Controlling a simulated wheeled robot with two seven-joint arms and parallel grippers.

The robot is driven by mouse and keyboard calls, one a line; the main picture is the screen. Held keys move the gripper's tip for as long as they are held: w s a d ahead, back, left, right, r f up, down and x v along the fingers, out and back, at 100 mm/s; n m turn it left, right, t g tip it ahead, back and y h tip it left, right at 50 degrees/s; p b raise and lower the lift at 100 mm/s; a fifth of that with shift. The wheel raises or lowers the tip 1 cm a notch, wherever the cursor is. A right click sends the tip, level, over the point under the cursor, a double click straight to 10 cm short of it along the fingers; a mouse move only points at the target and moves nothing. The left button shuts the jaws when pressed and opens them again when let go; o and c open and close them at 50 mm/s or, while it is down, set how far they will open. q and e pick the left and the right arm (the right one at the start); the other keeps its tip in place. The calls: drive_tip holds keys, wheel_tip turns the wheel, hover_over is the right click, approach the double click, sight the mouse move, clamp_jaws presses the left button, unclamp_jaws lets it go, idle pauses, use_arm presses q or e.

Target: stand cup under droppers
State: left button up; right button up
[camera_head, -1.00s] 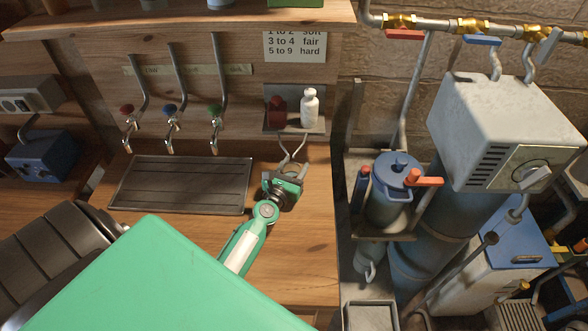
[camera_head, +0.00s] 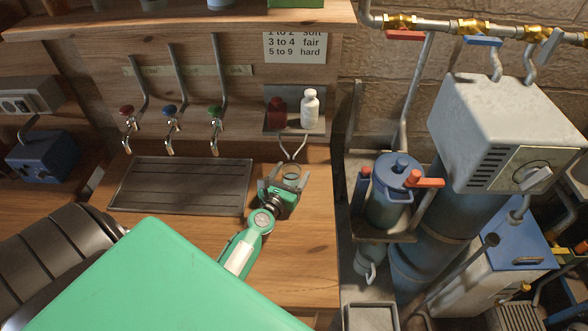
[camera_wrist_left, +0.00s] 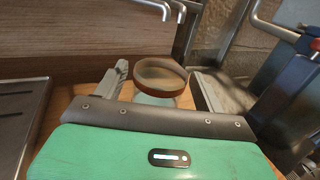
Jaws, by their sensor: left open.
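A small clear cup with a brown rim (camera_head: 291,171) stands on the wooden worktop, just below the two thin bent droppers (camera_head: 292,147) under the small shelf. From the head view I cannot tell exactly how its mouth lines up with their tips. My left gripper (camera_head: 284,183) is open, with its fingers on either side of the cup. In the left wrist view the cup (camera_wrist_left: 160,78) shows beyond the gripper's dark edge, which hides its lower part. The dropper ends (camera_wrist_left: 156,8) show above it. My right gripper is not in view.
A red bottle (camera_head: 277,112) and a white bottle (camera_head: 310,107) stand on the small shelf. A dark ribbed drain tray (camera_head: 180,185) lies left, below three taps (camera_head: 170,143). A blue canister (camera_head: 398,178) stands right of the worktop. The front worktop is clear.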

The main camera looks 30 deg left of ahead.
use_arm(q)
drive_tip(key=s, duration=0.3)
drive_tip(key=s+d+b, duration=0.1)
drive_tip(key=s, duration=0.2)
drive_tip(key=s+b, duration=0.1)
drive_tip(key=s, duration=0.2)
drive_tip(key=shift+s+d, duration=0.2)
drive_tip(key=shift+r, duration=0.1)
